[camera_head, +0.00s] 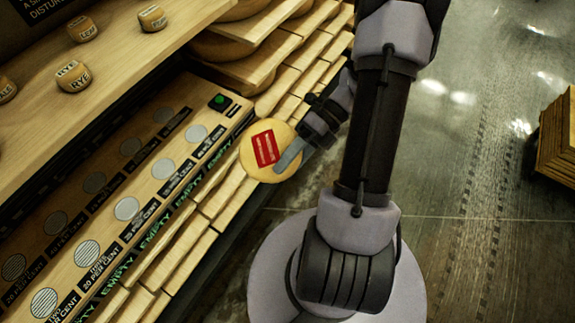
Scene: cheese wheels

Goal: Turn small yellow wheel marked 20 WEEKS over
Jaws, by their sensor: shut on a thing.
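A small yellow wheel (258,167) with a red label (265,148) is held at the front edge of the wooden shelf stack. The writing on the label is too small to read. My gripper (290,155) reaches it from the right and is shut on its right edge. One flat grey finger lies across the wheel's visible face. The other finger is hidden behind the wheel. The labelled face is turned toward the camera.
A sloped board (150,190) with several round discs and printed labels lies to the left. A shelf (100,75) with several small marked pieces, some reading RYE, is above it. Larger wheels on boards (220,48) are behind. The floor (480,190) to the right is open, with a wooden crate (558,140) at the far right.

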